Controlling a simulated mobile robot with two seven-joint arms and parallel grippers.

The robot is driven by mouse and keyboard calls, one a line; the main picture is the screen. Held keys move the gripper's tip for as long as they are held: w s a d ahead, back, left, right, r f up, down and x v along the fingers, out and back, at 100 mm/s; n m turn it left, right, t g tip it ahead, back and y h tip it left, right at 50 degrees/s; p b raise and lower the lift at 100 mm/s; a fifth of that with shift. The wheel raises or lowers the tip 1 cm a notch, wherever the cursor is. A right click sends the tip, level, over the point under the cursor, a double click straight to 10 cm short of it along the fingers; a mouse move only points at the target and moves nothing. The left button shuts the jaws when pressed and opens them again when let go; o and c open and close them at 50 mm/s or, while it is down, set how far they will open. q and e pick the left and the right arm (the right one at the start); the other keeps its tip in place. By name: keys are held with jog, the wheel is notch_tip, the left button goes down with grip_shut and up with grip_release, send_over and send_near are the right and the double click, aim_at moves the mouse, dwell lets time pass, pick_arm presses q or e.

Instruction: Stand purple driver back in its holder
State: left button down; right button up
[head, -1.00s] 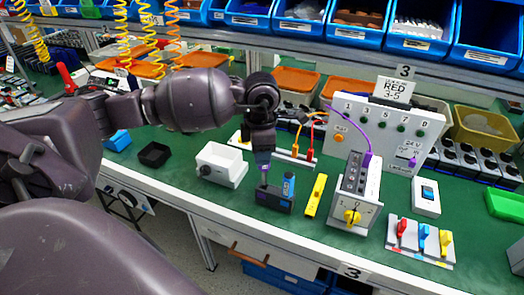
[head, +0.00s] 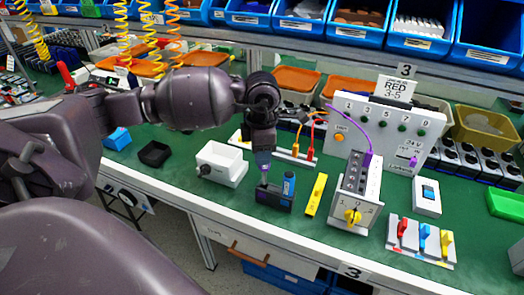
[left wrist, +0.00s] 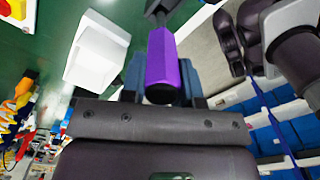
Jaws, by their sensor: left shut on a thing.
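My left gripper (head: 263,152) points down over the dark holder block (head: 271,199) and is shut on the purple driver. The driver's purple handle (left wrist: 163,65) fills the middle of the left wrist view, between the fingers. In the head view only a little of the purple driver (head: 263,168) shows below the fingers. It is roughly upright, with its lower end at the left part of the holder. I cannot tell how deep the tip sits. A blue upright piece (head: 289,184) stands at the holder's right part. My right gripper is not in view.
A white open box (head: 222,165) stands left of the holder, a yellow bar (head: 315,195) right of it. Farther right are a switch box with a yellow knob (head: 353,216) and a row of coloured levers (head: 422,238). The table's front edge is close.

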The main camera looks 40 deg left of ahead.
pick_arm(q)
jog(key=shift+f+b, duration=1.55)
jog(key=shift+f, duration=1.95)
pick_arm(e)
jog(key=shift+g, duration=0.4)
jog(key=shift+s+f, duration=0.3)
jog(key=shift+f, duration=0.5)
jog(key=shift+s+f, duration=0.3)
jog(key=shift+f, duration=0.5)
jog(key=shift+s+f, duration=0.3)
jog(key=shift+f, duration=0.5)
pick_arm(q)
jog(key=c, duration=0.8)
grip_release()
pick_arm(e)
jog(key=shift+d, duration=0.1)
